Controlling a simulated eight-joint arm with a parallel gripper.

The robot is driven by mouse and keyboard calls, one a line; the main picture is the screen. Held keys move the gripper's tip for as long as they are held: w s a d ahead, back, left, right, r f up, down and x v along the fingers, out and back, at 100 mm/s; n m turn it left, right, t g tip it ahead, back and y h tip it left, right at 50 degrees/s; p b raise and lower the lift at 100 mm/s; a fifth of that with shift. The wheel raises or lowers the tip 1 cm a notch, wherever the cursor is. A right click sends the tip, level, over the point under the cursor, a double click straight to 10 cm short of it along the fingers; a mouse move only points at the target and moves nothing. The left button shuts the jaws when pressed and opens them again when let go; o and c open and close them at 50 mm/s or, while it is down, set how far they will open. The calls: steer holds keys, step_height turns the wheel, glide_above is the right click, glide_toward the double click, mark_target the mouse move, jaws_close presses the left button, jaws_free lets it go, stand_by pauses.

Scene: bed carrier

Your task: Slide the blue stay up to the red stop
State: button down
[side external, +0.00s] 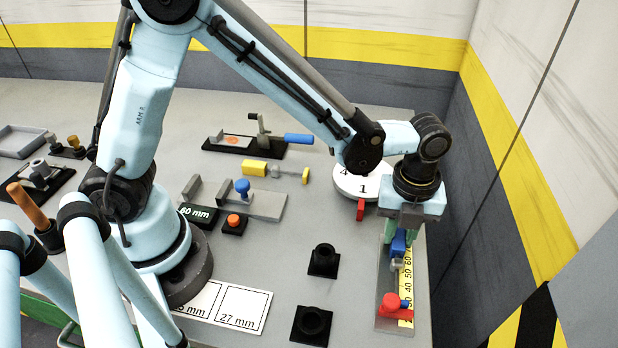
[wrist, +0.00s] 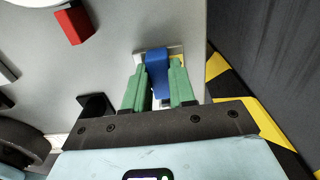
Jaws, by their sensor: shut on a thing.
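The blue stay (side external: 398,243) sits on a grey metal track (side external: 388,280) with a yellow number scale (side external: 408,285), towards the scale's far, higher-number end. A small grey metal piece shows just below the stay. The red stop (side external: 390,304) is at the track's near end, with a clear gap between it and the stay. My gripper (side external: 399,238) points down at the track, its green fingers on either side of the stay. In the wrist view the blue stay (wrist: 157,62) shows between my fingers (wrist: 158,80), shut on it. The red stop is not visible there.
A white numbered dial (side external: 355,185) with a red block (side external: 361,209) stands beyond the track to the left. Two black sockets (side external: 323,261) (side external: 312,325) stand left of the track. A striped wall (side external: 510,170) rises close on the right.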

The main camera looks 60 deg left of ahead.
jaws_free()
stand_by(0.8)
steer(key=shift+r, duration=3.5)
steer(key=shift+r, duration=0.1)
step_height(320, 180, up, 12)
steer(key=s+a+f+n+t, duration=0.3)
steer(key=a+n, duration=0.6)
steer(key=n, duration=0.4)
steer(key=s+a+f+n+t, duration=0.4)
steer(key=a+n, duration=0.4)
steer(key=n, duration=0.6)
steer(key=shift+a, duration=0.35)
